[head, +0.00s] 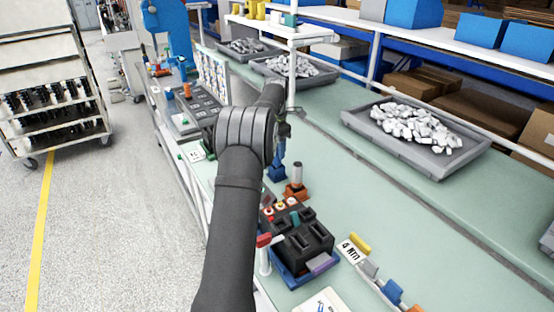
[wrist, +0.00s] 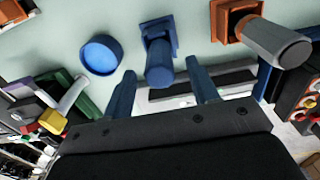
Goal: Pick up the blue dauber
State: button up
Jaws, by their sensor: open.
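The blue dauber (wrist: 160,58) stands on the pale green bench in the wrist view, with a square blue base and a round blue handle pointing toward the camera. My gripper (wrist: 160,69) is open, with its two blue fingers apart to the left and right of the handle's near end. Nothing is gripped, and I cannot tell how much height separates the fingers from the dauber. In the head view the dauber's blue base (head: 277,173) shows just right of my arm; my arm hides most of the gripper there.
A grey-handled piece in an orange base (wrist: 237,20) stands close on the right, also in the head view (head: 296,191). A blue round dish (wrist: 100,55) lies to the left. A black breaker block (head: 303,243) sits nearer. The bench to the right is clear up to a grey tray (head: 400,155).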

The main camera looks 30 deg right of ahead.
notch_tip(320, 180, down, 4)
jog(key=shift+d+r, duration=0.1)
jog(key=c, duration=1)
jog(key=shift+c, duration=0.2)
jog(key=shift+r, duration=0.15)
notch_tip(320, 180, up, 10)
jog(key=shift+f, duration=0.15)
